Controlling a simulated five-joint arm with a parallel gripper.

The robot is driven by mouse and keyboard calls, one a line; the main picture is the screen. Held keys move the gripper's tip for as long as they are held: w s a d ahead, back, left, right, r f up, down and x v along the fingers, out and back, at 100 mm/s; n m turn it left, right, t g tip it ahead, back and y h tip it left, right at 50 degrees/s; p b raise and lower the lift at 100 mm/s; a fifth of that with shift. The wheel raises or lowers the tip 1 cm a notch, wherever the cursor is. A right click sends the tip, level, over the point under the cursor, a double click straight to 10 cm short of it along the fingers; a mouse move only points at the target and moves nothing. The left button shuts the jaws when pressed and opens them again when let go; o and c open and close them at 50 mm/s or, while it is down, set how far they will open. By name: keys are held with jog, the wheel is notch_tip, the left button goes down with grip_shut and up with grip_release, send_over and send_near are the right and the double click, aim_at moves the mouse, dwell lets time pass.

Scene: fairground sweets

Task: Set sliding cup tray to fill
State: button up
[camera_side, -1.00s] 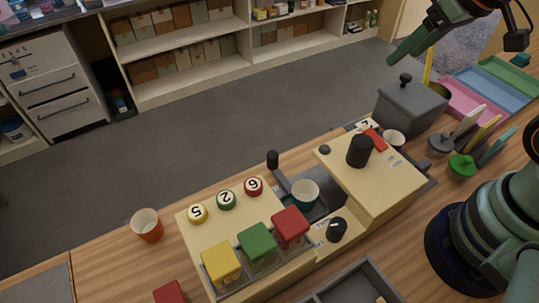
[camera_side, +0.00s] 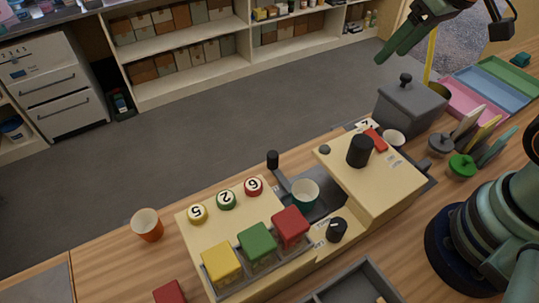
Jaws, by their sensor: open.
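The sliding cup tray (camera_side: 322,208) is a dark grey plate in the gap between the two cream parts of the machine. A teal cup (camera_side: 305,193) with a pale inside stands on it. A black upright handle (camera_side: 273,160) rises on an arm at the tray's far left side. Marks for the tray's positions are too small to read.
Numbered balls (camera_side: 227,199) and coloured cubes (camera_side: 257,243) sit on the machine's left part. A black knob (camera_side: 360,151) stands on the right part. A grey lidded pot (camera_side: 411,105) stands behind it. An orange cup (camera_side: 147,225) is at left, with bare wood around it.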

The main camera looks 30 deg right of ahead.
jog(key=w+a+f+n+g, duration=0.1)
jog(key=w+a+f+g, duration=0.15)
jog(key=a, duration=0.25)
jog(key=w+a+f+g, duration=0.1)
jog(key=w+a, duration=0.2)
jog(key=a, duration=0.3)
jog(key=n+g, duration=0.2)
send_near(273, 154)
jog(key=shift+t, duration=0.25)
jog(key=f, duration=1)
jog(key=shift+s+a+f, duration=0.1)
jog(key=shift+s+f, duration=0.1)
jog(key=shift+f, duration=0.05)
grip_shut()
